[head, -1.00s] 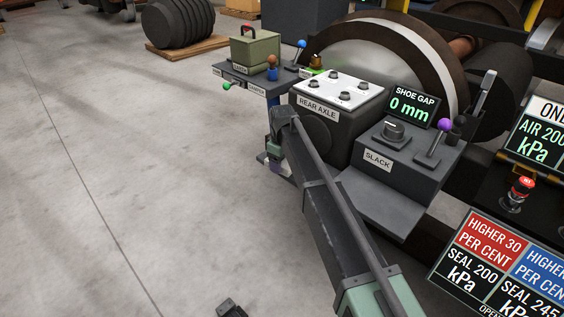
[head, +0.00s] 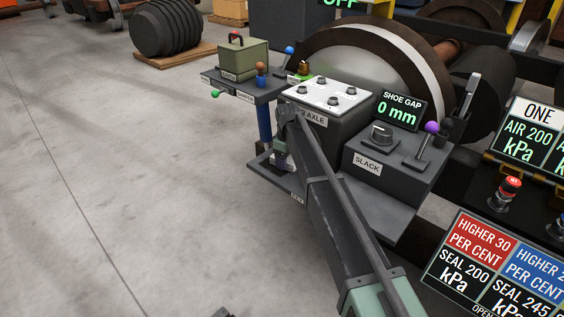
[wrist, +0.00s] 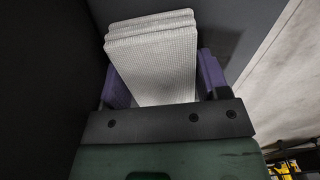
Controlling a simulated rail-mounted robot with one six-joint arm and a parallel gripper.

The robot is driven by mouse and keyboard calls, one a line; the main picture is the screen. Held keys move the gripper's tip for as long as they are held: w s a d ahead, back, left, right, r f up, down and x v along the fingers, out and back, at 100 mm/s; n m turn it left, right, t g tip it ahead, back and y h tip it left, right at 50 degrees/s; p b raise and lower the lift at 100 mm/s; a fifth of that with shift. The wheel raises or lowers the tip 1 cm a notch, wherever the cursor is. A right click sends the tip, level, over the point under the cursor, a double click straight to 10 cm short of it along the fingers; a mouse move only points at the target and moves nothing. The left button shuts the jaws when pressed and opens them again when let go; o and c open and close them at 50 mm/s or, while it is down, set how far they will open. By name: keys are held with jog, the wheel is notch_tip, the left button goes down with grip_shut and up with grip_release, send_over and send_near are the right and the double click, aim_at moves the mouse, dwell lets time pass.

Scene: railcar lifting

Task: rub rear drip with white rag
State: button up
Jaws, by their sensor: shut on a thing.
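In the wrist view the white rag (wrist: 155,62) is a folded, woven-textured pad. My gripper (wrist: 163,80) is shut on it, with one purple finger on each side. In the head view my gripper (head: 280,160) is small and partly behind my arm, low beside the rear axle box (head: 326,118) and over a low dark shelf (head: 268,171). The rag is not clear in the head view. I cannot make out the rear drip in either view. In the wrist view dark surfaces stand close to the left of and beyond the rag.
The slack box (head: 392,165) with a knob and purple-topped lever stands right of the rear axle box. A raised shelf (head: 230,85) at the back left carries a green case (head: 245,58). A big wheel (head: 420,50) is behind. The floor at left is clear.

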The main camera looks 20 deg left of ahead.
aim_at(265, 170)
jog(key=shift+w+a+r, duration=0.1)
jog(key=shift+w+a, duration=0.4)
jog(key=shift+a, duration=0.3)
jog(key=shift+s+a, duration=0.3)
jog(key=shift+s, duration=0.45)
jog(key=shift+s+a, duration=0.3)
jog(key=shift+s, duration=0.45)
jog(key=shift+s+a, duration=0.35)
jog(key=shift+s, duration=0.3)
jog(key=shift+s+a, duration=0.3)
jog(key=shift+s, duration=0.4)
jog(key=shift+s+a, duration=0.35)
jog(key=shift+s, duration=0.3)
jog(key=shift+w+a, duration=0.4)
jog(key=shift+a, duration=0.35)
jog(key=shift+w+d, duration=0.55)
jog(key=shift+w, duration=0.6)
jog(key=shift+w+d, duration=0.55)
jog(key=shift+w, duration=0.65)
jog(key=shift+w+d, duration=0.55)
jog(key=shift+w, duration=0.6)
notch_tip(265, 170, up, 6)
jog(key=p, duration=0.6)
